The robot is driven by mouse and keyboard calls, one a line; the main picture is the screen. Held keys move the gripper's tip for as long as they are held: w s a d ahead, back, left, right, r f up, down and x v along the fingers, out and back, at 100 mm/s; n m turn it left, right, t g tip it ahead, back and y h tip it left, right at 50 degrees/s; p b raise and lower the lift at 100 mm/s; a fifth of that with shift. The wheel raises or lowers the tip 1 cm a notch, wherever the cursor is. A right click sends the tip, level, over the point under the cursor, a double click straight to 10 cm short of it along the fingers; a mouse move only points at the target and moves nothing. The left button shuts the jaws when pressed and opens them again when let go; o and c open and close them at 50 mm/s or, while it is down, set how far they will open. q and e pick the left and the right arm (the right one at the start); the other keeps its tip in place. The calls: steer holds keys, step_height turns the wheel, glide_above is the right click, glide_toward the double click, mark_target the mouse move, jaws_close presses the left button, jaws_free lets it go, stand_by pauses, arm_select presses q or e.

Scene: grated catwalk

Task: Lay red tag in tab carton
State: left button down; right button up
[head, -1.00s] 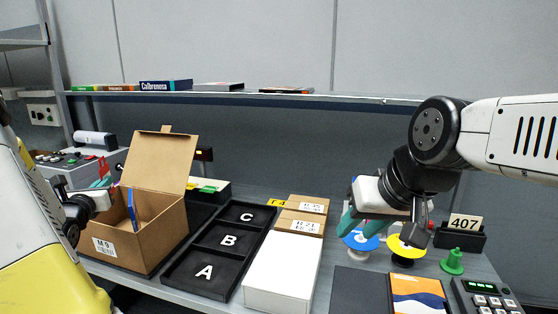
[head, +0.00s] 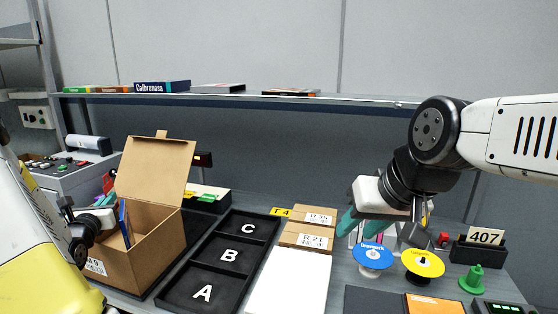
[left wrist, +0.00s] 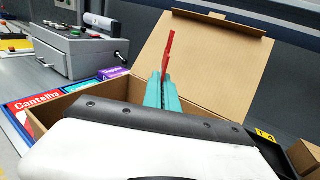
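The tab carton (head: 160,244) is an open brown box at the left of the bench, its tabbed lid flap raised at the back. The lid also shows in the left wrist view (left wrist: 220,75). The tag shows small in the head view (head: 108,183). My right gripper (head: 362,222) hangs above the bench at the right; its finger gap is unclear.
A blue item (head: 124,222) stands in the carton. A black tray (head: 178,290) marked A, B, C lies right of it. Small boxes (head: 304,237), a blue disc (head: 372,256) and a yellow disc (head: 424,264) are further right. A grey control box (head: 65,175) stands behind left.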

arm_select(q)
steer(key=shift+f, duration=0.4)
steer(key=c, duration=1.6)
jaws_free()
